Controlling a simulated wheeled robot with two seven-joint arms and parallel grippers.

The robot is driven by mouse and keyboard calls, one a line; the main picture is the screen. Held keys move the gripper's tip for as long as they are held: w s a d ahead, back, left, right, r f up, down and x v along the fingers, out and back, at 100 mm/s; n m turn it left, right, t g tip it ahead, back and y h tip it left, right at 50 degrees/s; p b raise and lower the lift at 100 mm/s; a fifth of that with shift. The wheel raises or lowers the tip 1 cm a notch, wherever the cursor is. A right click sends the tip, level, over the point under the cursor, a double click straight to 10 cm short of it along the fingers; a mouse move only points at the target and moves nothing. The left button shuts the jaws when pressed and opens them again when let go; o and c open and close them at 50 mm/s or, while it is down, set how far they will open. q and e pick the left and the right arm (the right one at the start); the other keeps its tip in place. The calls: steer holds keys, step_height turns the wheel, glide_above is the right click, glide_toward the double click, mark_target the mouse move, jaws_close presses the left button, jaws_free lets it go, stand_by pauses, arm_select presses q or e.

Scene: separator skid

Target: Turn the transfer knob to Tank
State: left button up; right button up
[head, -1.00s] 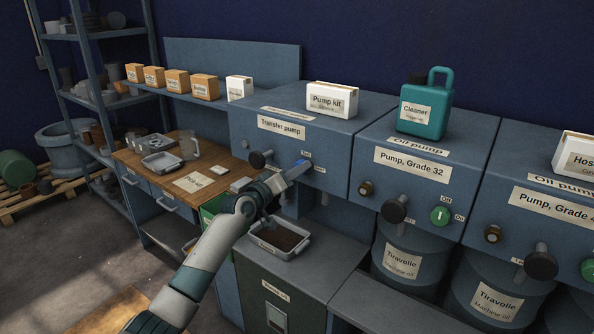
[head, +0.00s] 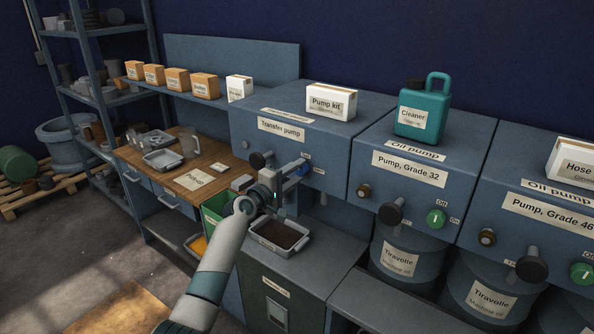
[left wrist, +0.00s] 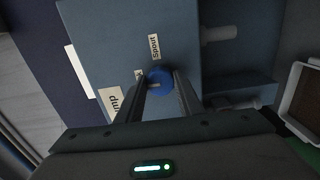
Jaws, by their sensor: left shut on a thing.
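The blue transfer knob (head: 304,169) is on the front of the transfer pump housing (head: 335,141), at the right of its panel. My left gripper (head: 301,172) is shut on the knob, and the wrist view shows the round blue knob (left wrist: 159,79) between the two fingertips. A "Spout" label (left wrist: 154,47) stands above the knob in that view. A second small label (left wrist: 138,75), partly hidden by a finger, is at its left. I cannot tell clearly where the knob points. My right gripper is out of view.
A grey tray with dark contents (head: 302,244) stands below my left gripper. A white pump kit box (head: 346,106) and a teal cleaner can (head: 437,121) stand on top of the pumps. A wooden bench (head: 222,168) is at the left.

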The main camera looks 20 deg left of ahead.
arm_select(q)
steer(key=shift+n, duration=0.3)
steer(key=o, duration=1.1)
steer(key=shift+c, duration=0.2)
steer(key=shift+s, duration=0.1)
steer(key=b+v, duration=0.4)
steer(key=v, duration=1.3)
steer(key=shift+a, duration=0.15)
